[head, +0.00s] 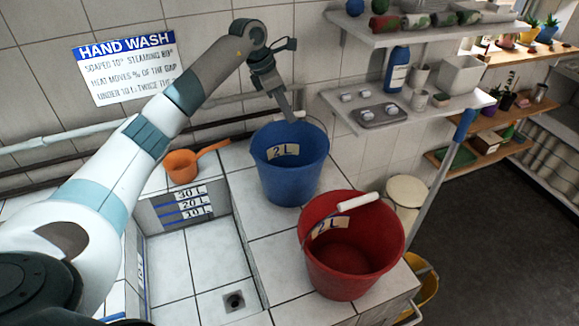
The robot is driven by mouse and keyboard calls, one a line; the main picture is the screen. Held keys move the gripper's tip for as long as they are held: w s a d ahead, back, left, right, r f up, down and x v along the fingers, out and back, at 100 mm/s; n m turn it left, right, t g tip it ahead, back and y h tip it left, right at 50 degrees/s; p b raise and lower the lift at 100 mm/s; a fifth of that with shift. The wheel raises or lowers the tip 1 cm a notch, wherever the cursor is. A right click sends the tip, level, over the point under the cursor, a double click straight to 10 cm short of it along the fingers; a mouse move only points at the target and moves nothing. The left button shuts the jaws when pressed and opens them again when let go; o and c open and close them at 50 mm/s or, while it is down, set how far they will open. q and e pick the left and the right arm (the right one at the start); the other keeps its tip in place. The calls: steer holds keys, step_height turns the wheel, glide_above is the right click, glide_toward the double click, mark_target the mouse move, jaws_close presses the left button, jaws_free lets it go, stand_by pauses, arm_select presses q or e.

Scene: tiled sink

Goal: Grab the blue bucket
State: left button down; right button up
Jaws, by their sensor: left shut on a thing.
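The blue bucket (289,178) stands upright on the tiled ledge beside the sink, with a "2 L" label on its side. My left arm comes in from the left and reaches over to its far side. My left gripper (297,115) is shut at the bucket's far upper rim, where the handle's pale grip shows between or beside the fingers. The fingertips are small in the view and partly hidden. My right gripper is not in view.
A red bucket (351,250) with a white handle grip stands at front right of the blue one. An orange dipper (183,165) lies at the sink's back edge. Wall shelves (405,108) hold bottles and cups to the right. The tiled basin (200,262) is empty.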

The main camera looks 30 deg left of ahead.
arm_select(q)
steer(key=shift+r, duration=0.1)
stand_by(0.3)
steer(key=shift+r+b, duration=0.5)
steer(key=shift+r, duration=0.2)
step_height(320, 180, up, 8)
steer(key=b, duration=0.3)
steer(key=shift+r, duration=0.25)
